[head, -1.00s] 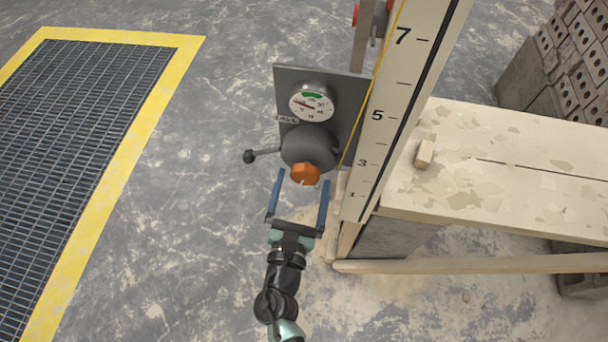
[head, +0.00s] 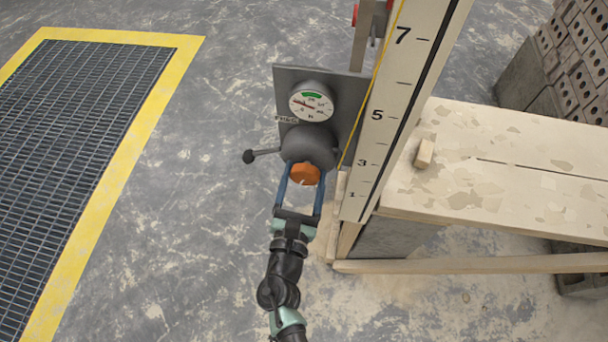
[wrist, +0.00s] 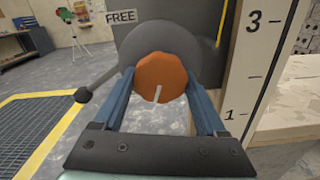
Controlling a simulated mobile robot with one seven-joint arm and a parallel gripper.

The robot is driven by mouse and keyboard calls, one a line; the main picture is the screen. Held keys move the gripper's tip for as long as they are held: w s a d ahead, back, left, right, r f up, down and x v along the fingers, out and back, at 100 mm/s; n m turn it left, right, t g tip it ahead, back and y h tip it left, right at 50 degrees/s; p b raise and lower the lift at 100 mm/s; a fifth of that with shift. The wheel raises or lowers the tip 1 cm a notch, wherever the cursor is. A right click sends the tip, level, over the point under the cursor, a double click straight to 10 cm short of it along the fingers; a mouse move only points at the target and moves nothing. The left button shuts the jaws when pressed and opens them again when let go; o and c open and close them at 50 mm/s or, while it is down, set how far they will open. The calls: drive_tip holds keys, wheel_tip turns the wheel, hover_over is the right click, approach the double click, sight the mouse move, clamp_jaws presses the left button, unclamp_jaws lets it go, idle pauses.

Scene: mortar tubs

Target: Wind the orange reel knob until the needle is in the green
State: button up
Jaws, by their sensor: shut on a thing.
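The orange reel knob (head: 305,174) sticks out of the front of the grey reel drum (head: 308,145). My gripper (head: 304,180) is shut on the knob, one blue finger on each side. In the wrist view the knob (wrist: 161,80) fills the space between the fingertips, and a pale mark on its face points down. The round gauge (head: 311,102) is above the drum on a grey plate. Its red needle lies left of the green band at the top of the dial. A lever with a dark ball (head: 248,157) sticks out left, and a "FREE" label (wrist: 120,17) shows above it.
A tall numbered board (head: 395,115) stands just right of the reel. A dusty plank bench (head: 500,175) is further right, with a small wooden block (head: 425,154). A yellow-edged floor grate (head: 75,90) lies left, with clear floor between.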

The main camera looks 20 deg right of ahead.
drive_tip(key=shift+f+m+b, duration=0.15)
drive_tip(key=shift+m+b, duration=0.25)
drive_tip(key=shift+a+m+b, duration=0.1)
drive_tip(key=shift+m+b, duration=0.45)
drive_tip(key=shift+m, duration=0.05)
drive_tip(key=m+b, duration=0.2)
drive_tip(key=m, duration=0.1)
drive_tip(key=shift+b, duration=0.4)
drive_tip(key=m+b, duration=0.2)
drive_tip(key=m, duration=0.1)
drive_tip(key=shift+m, duration=0.4)
drive_tip(key=shift+w+a+r+m+b, duration=0.1)
drive_tip(key=shift+r+m+b, duration=0.1)
drive_tip(key=shift+m+b, duration=1.1)
drive_tip(key=shift+m, duration=0.3)
drive_tip(key=o, duration=1.3)
